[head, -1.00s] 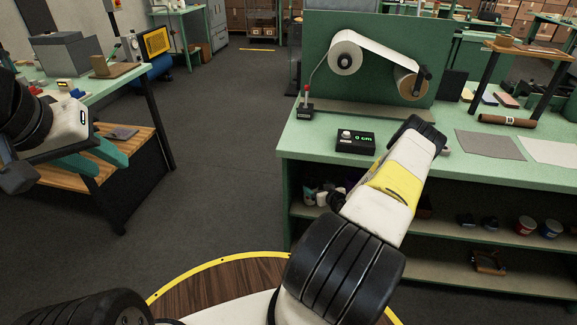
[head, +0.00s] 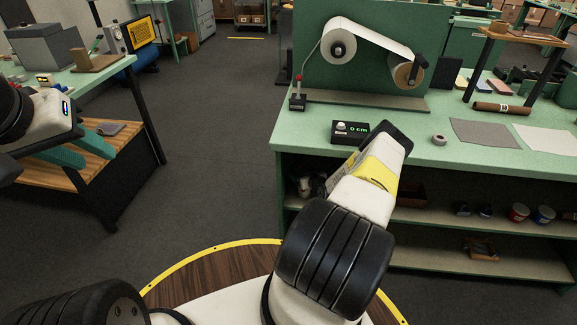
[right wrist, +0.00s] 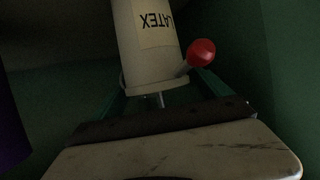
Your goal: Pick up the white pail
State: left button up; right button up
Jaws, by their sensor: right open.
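The white pail (right wrist: 130,62) fills the upper middle of the right wrist view. It carries a pale label reading LATEX, upside down in that picture. My right gripper (right wrist: 162,92) is open, with its green fingers on either side of the pail's near end. I cannot tell whether they touch it. A red ball on a thin rod (right wrist: 201,53) shows beside the pail. In the head view my right forearm reaches over the shelf front, and its gripper is hidden. My left gripper (head: 98,160) is open and empty by the left bench.
The green workbench (head: 300,133) has an open lower shelf with a red can (head: 518,213) and a blue can (head: 543,215). A counter box (head: 350,131) and a tape roll (head: 439,140) lie on top. Open floor separates it from the left bench.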

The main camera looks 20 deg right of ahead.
grip_shut()
dwell(0.3)
jog(key=shift+r, duration=0.2)
